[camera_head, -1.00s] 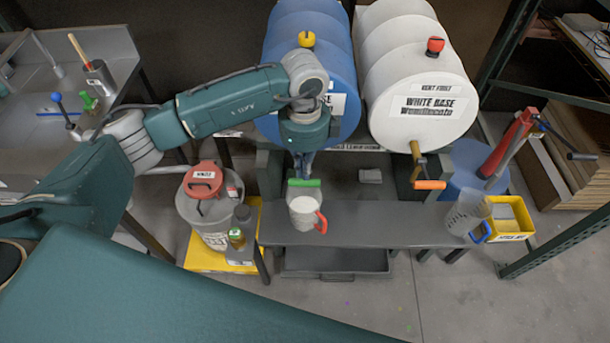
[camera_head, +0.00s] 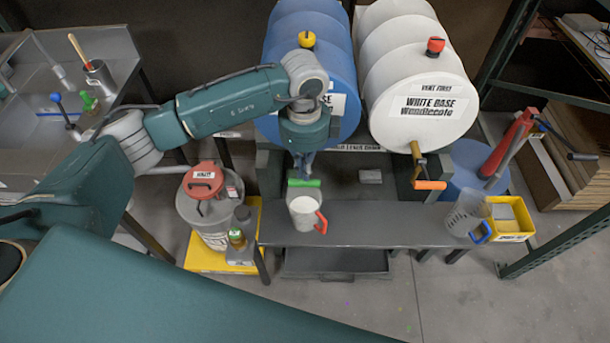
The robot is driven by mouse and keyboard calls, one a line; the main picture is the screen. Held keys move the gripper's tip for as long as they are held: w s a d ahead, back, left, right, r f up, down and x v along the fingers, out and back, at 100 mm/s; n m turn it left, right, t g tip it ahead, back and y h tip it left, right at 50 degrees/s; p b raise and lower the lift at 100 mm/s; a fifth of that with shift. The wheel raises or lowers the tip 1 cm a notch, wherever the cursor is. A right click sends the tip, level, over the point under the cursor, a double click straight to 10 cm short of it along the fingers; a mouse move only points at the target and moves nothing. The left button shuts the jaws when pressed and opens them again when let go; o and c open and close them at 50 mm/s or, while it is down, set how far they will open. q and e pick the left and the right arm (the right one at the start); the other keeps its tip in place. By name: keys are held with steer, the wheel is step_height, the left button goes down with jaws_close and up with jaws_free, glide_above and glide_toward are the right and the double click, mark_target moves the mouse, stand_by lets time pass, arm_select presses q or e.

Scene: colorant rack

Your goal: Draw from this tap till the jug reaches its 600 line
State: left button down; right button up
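The jug (camera_head: 305,217) with the red-orange handle stands upright on the dark bench, in front of the blue drum (camera_head: 345,60). Its upper part looks whitish, but I cannot read a level or any line on it. The green tap handle (camera_head: 304,183) lies crosswise just above and behind the jug's rim. The tap's spout is hidden. My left gripper (camera_head: 303,168) points down from above right at the green handle. Its fingers are small and dark, and I cannot tell whether they are closed on it. My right gripper is not in view.
The white drum (camera_head: 435,112) has a tap with an orange handle (camera_head: 430,185). A clear jug with a blue handle (camera_head: 466,212) stands at the bench's (camera_head: 375,222) right end, near a yellow bin (camera_head: 513,237). A grey can with a red lid (camera_head: 204,205) stands left. The bench's middle is clear.

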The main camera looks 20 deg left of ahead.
arm_select(q)
steer(key=shift+f, duration=0.15)
steer(key=shift+f+b, duration=0.6)
steer(key=shift+f, duration=0.05)
steer(key=shift+f+b, duration=0.75)
steer(key=shift+f, duration=0.25)
steer(key=shift+r, duration=0.15)
step_height(320, 180, up, 3)
steer(key=shift+r+p, duration=0.1)
steer(key=shift+p, duration=1.05)
steer(key=shift+r, duration=0.1)
steer(key=shift+r, duration=0.1)
steer(key=shift+r+p, duration=1.65)
steer(key=shift+r, duration=0.8)
